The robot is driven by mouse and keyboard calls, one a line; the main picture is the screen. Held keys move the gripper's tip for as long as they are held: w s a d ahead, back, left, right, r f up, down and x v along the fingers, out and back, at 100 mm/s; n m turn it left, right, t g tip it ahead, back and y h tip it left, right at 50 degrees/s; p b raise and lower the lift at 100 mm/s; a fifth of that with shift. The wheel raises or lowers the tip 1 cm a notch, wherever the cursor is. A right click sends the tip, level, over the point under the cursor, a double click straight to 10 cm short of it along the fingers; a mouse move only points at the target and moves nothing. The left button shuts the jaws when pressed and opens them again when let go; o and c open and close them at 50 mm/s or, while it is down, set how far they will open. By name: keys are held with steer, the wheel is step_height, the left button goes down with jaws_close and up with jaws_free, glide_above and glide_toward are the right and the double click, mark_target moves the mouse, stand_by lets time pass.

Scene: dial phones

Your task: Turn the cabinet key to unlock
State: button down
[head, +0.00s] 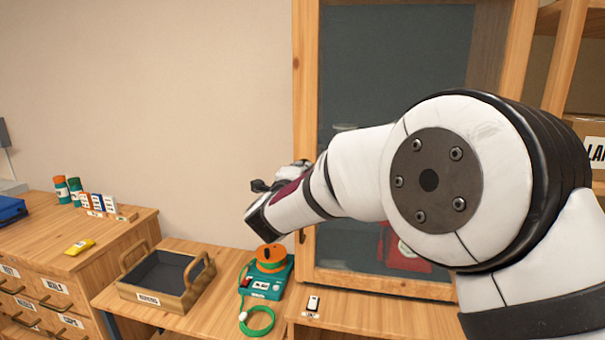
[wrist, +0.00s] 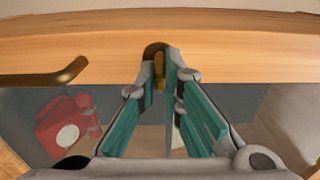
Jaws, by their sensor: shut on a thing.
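The cabinet (head: 306,120) has a wooden frame and a glass door and stands behind my arm in the head view. In the wrist view its wooden door rail (wrist: 230,45) crosses the top. A brass key (wrist: 159,68) sits at a dark brass lock plate (wrist: 151,50) on that rail. My gripper (wrist: 161,75) is shut on the key, with a fingertip on each side of it. In the head view my gripper (head: 264,205) is beside the cabinet's left frame, and the key cannot be made out there. The key's exact turn angle is hard to tell.
A brass handle (wrist: 45,77) is left of the key. A red phone (wrist: 68,125) is behind the glass. Below my gripper stand a teal and orange device (head: 268,275) with a green cord and a wooden tray (head: 150,298). A small white-and-black item (head: 313,304) lies on the ledge.

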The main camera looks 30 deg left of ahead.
steer(key=c, duration=1.7)
jaws_free()
steer(key=v, duration=1.2)
steer(key=shift+f, duration=0.1)
